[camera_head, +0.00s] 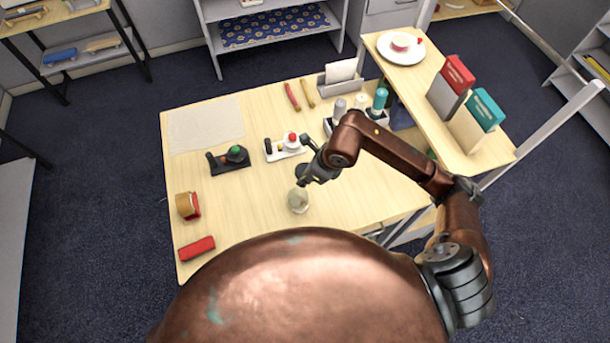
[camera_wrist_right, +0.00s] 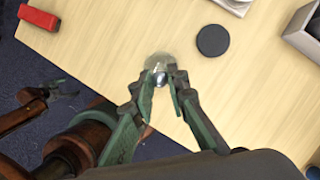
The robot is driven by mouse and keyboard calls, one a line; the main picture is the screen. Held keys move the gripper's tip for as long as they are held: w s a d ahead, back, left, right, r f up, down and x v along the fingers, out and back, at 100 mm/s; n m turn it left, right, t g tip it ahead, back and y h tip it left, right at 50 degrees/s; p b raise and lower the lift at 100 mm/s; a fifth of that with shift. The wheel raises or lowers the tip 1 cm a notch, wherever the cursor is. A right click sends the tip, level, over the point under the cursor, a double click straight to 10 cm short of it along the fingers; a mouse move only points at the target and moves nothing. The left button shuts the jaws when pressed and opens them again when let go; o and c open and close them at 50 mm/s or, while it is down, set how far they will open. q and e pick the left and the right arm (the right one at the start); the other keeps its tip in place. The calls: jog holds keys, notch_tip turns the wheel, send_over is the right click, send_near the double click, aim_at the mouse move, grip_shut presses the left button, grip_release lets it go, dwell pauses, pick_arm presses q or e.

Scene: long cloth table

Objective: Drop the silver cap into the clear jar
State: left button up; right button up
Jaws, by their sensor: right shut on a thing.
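The clear jar (camera_head: 298,201) stands on the wooden table, near its front edge. It also shows in the right wrist view (camera_wrist_right: 158,61), just beyond my fingertips. My right gripper (camera_head: 302,181) reaches down over the table at the jar. In the right wrist view its fingertips (camera_wrist_right: 163,81) are shut on the small shiny silver cap (camera_wrist_right: 161,77), which overlaps the jar's near side. I cannot tell how high the cap is above the jar. My left gripper (camera_wrist_right: 65,90) shows at the left of the right wrist view, apparently open and empty, off the table's edge.
A black disc (camera_wrist_right: 212,40) lies near the jar. A red stapler-like block (camera_head: 197,248) and a tan-and-red item (camera_head: 187,205) lie at the left. A black holder (camera_head: 230,160) and a white tray (camera_head: 286,149) stand behind. Table around the jar's left is clear.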

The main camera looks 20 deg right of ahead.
jog(key=shift+f, duration=0.6)
pick_arm(q)
jog(key=f+b, duration=0.2)
jog(key=f, duration=0.1)
jog(key=shift+s+b, duration=0.4)
pick_arm(e)
notch_tip(320, 180, down, 5)
jog(key=shift+r, duration=0.1)
jog(key=o, duration=0.9)
